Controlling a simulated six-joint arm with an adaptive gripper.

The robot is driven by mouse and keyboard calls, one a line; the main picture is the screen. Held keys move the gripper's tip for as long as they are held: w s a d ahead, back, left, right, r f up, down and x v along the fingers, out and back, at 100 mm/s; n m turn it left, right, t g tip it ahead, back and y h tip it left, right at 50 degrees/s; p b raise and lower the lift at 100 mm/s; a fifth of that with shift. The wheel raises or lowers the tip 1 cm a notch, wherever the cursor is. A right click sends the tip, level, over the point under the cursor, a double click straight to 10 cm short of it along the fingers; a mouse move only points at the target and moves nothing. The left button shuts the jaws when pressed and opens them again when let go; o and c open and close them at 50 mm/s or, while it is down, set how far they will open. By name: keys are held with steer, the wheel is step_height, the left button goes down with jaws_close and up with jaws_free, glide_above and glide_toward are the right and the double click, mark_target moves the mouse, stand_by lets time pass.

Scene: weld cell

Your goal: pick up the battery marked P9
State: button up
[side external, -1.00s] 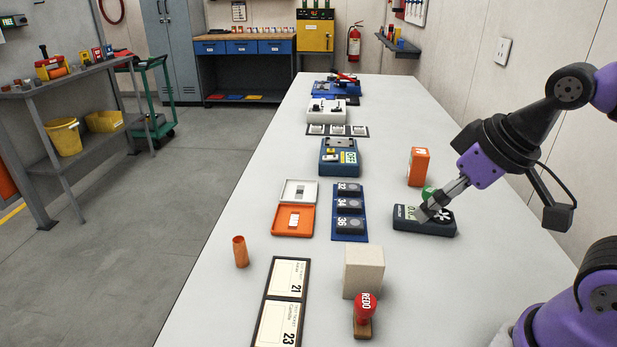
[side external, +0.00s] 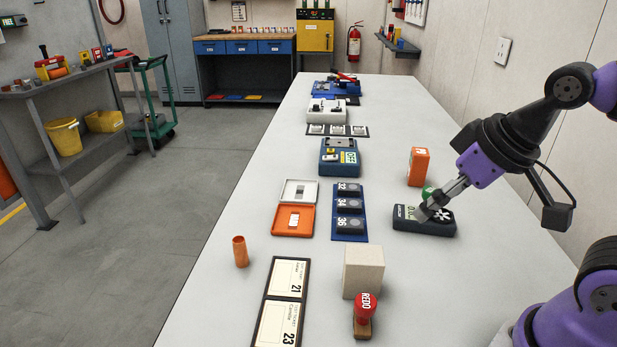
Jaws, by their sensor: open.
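No marking P9 is legible in the side external view, so I cannot tell which thing is the battery. An upright orange block (side external: 419,167) with a small white mark stands on the right of the table; its mark is too small to read. My gripper (side external: 430,211) points down and left, in front of that block. Its fingertips are at or just above a dark meter-like device (side external: 424,226) with a display and a white star shape, and hide part of it. I cannot tell if they touch it. My gripper is open, with nothing visible between the fingers.
A green round thing (side external: 428,192) is beside the fingers. A blue rack (side external: 349,232) with numbered blocks, an open orange case (side external: 292,233), a beige block (side external: 363,272), a red REDO stamp (side external: 365,308) and a copper tube (side external: 240,252) stand to the left.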

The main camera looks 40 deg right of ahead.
stand_by(0.4)
steer(key=w+d+r+m+h, duration=0.2)
steer(key=w+d+r+m, duration=0.15)
steer(key=w+d, duration=0.45)
steer(key=m+g+h, duration=0.2)
steer(key=m+g, duration=0.1)
steer(key=m, duration=0.3)
glide_toward(418, 166)
steer(key=w+d, duration=0.1)
steer(key=d, duration=0.1)
steer(key=shift+m+y, duration=0.3)
steer(key=shift+m, duration=0.15)
steer(key=x, duration=0.2)
steer(key=d+x, duration=0.1)
steer(key=x, duration=0.2)
steer(key=shift+w, duration=0.15)
steer(key=x, duration=0.6)
steer(key=shift+a+f, duration=0.1)
steer(key=shift+a, duration=0.15)
jaws_close()
